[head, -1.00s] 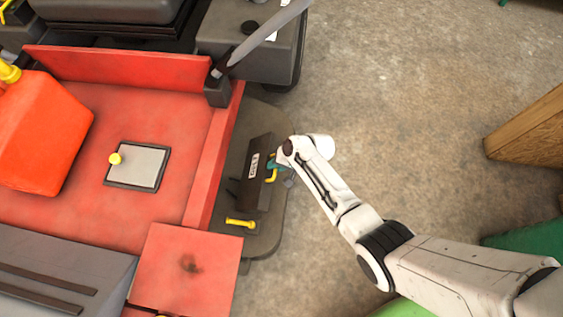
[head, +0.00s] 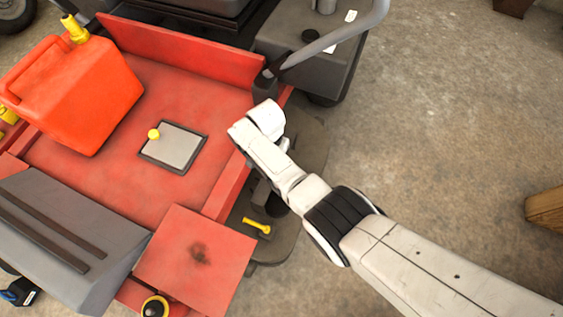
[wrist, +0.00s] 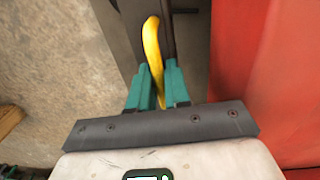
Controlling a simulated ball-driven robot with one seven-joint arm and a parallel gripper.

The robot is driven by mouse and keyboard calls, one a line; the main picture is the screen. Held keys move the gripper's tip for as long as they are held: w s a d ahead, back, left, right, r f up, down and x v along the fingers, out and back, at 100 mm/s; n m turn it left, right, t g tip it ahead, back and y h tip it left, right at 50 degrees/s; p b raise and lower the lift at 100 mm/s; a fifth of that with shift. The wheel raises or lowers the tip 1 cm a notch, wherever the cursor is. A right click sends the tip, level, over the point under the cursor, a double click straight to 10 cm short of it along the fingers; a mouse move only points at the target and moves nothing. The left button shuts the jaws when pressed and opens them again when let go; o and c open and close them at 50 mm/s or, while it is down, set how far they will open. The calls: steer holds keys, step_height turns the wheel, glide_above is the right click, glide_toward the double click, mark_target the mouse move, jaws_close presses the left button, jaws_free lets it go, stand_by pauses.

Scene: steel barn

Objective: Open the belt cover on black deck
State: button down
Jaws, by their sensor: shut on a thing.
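In the wrist view, the teal fingers of my gripper (wrist: 158,78) are shut on a yellow handle (wrist: 151,42). The dark belt cover (wrist: 122,22) shows behind the handle. In the head view, the black deck (head: 312,152) sticks out beside the red machine. My white wrist and forearm hide my fingers, the handle and most of the cover there. A dark part (head: 262,192) shows under my arm on the deck. How far the cover is tilted cannot be told.
The red body panel (wrist: 270,70) is close on the right in the wrist view. A grey bent bar (head: 335,45) rises behind my wrist.

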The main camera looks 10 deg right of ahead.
steer(key=shift+w+a+f+b, duration=0.1)
steer(key=shift+w+a+b, duration=0.55)
steer(key=shift+a+b, duration=0.25)
steer(key=c, duration=1.3)
jaws_free()
steer(key=shift+c, duration=0.2)
step_height(320, 180, up, 11)
steer(key=p, duration=0.5)
steer(key=shift+w+a+p, duration=0.2)
steer(key=shift+a+p, duration=0.1)
steer(key=shift+f, duration=0.1)
